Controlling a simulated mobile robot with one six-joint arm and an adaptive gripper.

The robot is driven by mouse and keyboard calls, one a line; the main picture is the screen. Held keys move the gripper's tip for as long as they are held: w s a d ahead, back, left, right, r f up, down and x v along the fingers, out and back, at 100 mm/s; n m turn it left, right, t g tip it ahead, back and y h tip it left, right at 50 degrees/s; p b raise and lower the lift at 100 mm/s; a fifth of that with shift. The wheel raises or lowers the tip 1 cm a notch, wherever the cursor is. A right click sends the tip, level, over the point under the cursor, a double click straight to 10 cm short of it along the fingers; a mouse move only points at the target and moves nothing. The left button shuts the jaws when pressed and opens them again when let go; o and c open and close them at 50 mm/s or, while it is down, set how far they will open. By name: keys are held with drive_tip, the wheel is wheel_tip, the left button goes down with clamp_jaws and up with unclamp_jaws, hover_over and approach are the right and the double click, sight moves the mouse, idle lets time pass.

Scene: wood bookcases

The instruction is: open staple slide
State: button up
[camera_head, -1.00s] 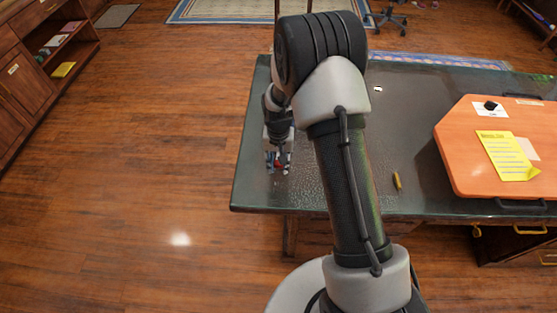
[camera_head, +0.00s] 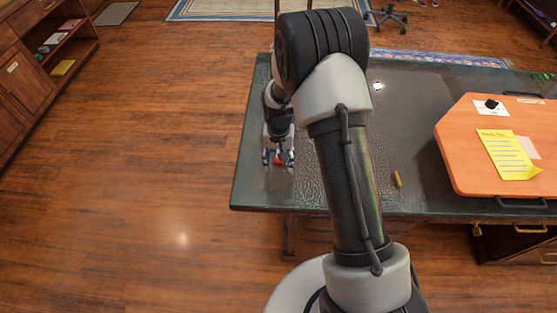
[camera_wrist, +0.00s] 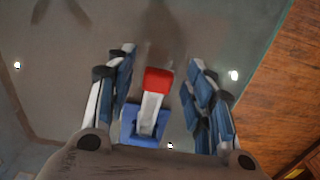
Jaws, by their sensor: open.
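The stapler (camera_wrist: 150,107) shows between my fingers in the wrist view, with a red end, a whitish middle and a blue part near the palm. In the head view its red part (camera_head: 281,159) shows near the table's front left corner. My gripper (camera_wrist: 163,75) is open, with one blue-padded finger on each side of the stapler and a gap on both sides. In the head view my gripper (camera_head: 279,161) points down over the stapler and hides most of it. I cannot tell how the staple slide stands.
The dark glossy table (camera_head: 400,105) has its left and front edges close to my gripper. An orange board (camera_head: 480,165) with yellow paper (camera_head: 508,154) lies at the right. A small yellow object (camera_head: 397,179) lies near the front edge. The middle of the table is clear.

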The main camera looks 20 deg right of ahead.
wheel_tip(320, 180, up, 12)
drive_tip(key=shift+f, duration=0.15)
idle(0.6)
drive_tip(key=s+r+n+t, duration=0.1)
drive_tip(key=s+r, duration=0.5)
drive_tip(key=r, duration=0.3)
drive_tip(key=s+r+n+t, duration=0.1)
drive_tip(key=s+r, duration=0.5)
drive_tip(key=r, duration=0.2)
drive_tip(key=s+r+n+t, duration=0.2)
drive_tip(key=s+r, duration=0.2)
drive_tip(key=s, duration=1.2)
drive_tip(key=shift+t, duration=0.3)
drive_tip(key=shift+w, duration=0.1)
